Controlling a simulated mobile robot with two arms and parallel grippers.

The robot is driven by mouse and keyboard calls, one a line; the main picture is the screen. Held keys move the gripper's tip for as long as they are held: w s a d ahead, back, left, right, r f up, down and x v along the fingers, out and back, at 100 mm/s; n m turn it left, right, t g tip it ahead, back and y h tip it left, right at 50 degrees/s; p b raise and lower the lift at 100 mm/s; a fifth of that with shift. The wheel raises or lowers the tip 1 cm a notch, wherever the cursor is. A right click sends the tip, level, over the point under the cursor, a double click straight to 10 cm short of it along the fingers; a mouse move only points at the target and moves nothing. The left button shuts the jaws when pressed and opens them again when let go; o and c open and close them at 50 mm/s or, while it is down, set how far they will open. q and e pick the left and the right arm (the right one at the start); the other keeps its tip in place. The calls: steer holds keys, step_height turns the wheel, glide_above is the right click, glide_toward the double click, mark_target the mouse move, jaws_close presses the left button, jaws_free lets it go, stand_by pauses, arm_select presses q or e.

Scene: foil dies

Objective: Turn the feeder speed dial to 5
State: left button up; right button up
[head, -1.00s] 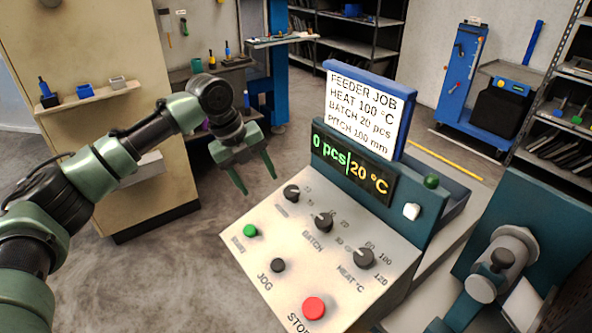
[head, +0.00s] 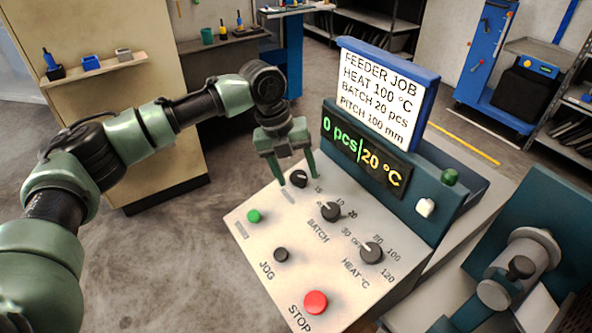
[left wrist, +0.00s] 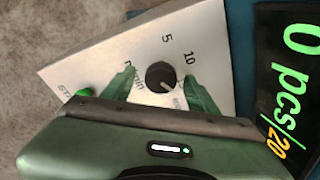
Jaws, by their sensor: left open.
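The feeder speed dial is a dark round knob (head: 298,179) at the top left of the sloped panel. In the left wrist view the same dial (left wrist: 160,75) shows beside printed marks 5 and 10 and partly covered lettering that seems to read m/min. A light mark on its face seems to point toward the lower right there, but it is small. My left gripper (head: 298,182) is open, its green fingers on either side of the dial, with gaps in the left wrist view (left wrist: 160,88). I cannot tell how far above the panel the tips are. My right gripper is not in view.
On the panel (head: 262,232) are the BATCH knob (head: 331,211), the HEAT knob (head: 371,252), a green button (head: 254,216), a black JOG button (head: 281,255) and a red STOP button (head: 316,302). A display (head: 362,160) and job sign (head: 378,97) stand behind.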

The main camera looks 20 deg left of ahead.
arm_select(q)
jaws_close()
steer(key=shift+r+p, duration=0.15)
steer(key=shift+p, duration=0.4)
steer(key=n+p, duration=0.6)
steer(key=p, duration=0.1)
steer(key=n+t+h+p, duration=0.1)
steer(key=n+p, duration=0.5)
steer(key=shift+s+p, duration=0.1)
steer(key=shift+p, duration=0.25)
steer(key=n+t+p, duration=0.1)
steer(key=n+p, duration=0.4)
steer(key=n, duration=0.1)
steer(key=shift+n+p, duration=0.3)
steer(key=shift+p, duration=0.1)
steer(key=n+p, duration=0.3)
steer(key=shift+t, duration=0.4)
steer(key=shift+n+y+p, duration=0.3)
steer(key=shift+n+p, duration=0.45)
steer(key=shift+n, duration=0.55)
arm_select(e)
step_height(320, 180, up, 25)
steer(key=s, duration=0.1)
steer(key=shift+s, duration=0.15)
